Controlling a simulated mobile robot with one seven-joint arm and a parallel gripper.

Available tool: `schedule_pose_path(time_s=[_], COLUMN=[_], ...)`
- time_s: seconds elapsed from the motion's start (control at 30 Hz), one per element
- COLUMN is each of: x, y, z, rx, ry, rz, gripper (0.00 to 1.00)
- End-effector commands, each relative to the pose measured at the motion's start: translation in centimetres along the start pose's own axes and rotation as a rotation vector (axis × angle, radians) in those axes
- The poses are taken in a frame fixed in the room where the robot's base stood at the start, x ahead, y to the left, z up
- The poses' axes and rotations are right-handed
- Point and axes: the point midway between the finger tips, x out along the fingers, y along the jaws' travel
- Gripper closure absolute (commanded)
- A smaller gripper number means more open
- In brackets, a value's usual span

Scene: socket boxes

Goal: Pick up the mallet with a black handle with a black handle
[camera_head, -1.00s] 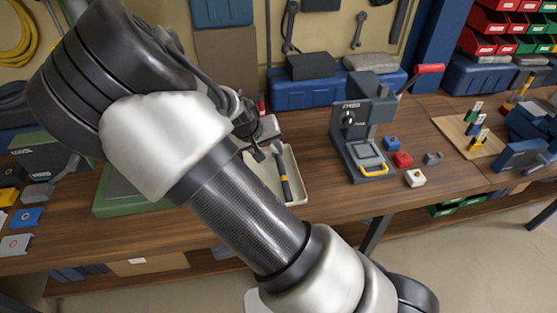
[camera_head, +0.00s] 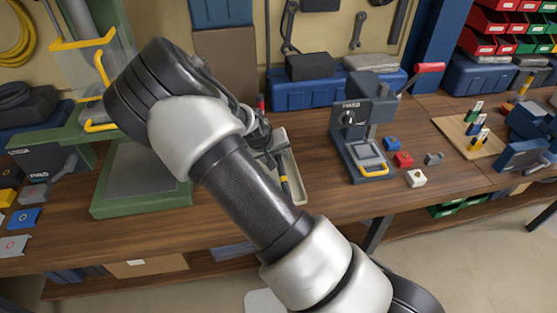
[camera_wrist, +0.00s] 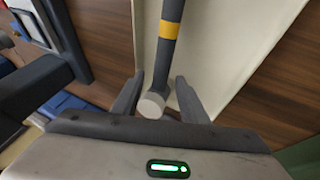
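The mallet lies in a shallow pale tray (camera_head: 291,182); part of its black handle (camera_head: 284,188) with a yellow band shows in the head view, and my arm covers the rest. In the wrist view the dark handle (camera_wrist: 171,12) has a yellow band and a pale round end cap. Its head is outside that view. My gripper (camera_wrist: 159,79) is open, with one finger on each side of the handle near the cap. Gaps show beside the handle; I cannot tell how far above it the fingertips are. In the head view my fingers are mostly hidden.
A grey press (camera_head: 362,135) with a red lever stands right of the tray. Small blue, red, grey and white blocks sit right of it. A green-based machine (camera_head: 140,185) stands left. The bench front between them is clear.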

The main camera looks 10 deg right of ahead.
Motion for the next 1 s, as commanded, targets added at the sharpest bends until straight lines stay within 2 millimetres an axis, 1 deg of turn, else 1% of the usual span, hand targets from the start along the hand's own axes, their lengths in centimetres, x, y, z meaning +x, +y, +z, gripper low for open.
schedule_pose_path(time_s=[0.03, 0.27, 0.57, 0.67, 0.77, 1.0], x=[0.0, 0.0, -0.1, -0.5, -1.6, -5.7], y=[0.0, 0.0, 0.0, 0.1, 0.5, 2.1], z=[0.0, 0.0, -0.1, -0.3, -0.8, -2.5], rx=[0.0, 0.0, 0.001, 0.001, 0.0, 0.001], ry=[0.0, 0.0, 0.003, 0.004, 0.006, 0.006], rz=[0.0, 0.0, 0.0, -0.001, -0.002, -0.002], gripper=[0.6, 0.99, 1.0, 1.0, 1.0, 1.0])
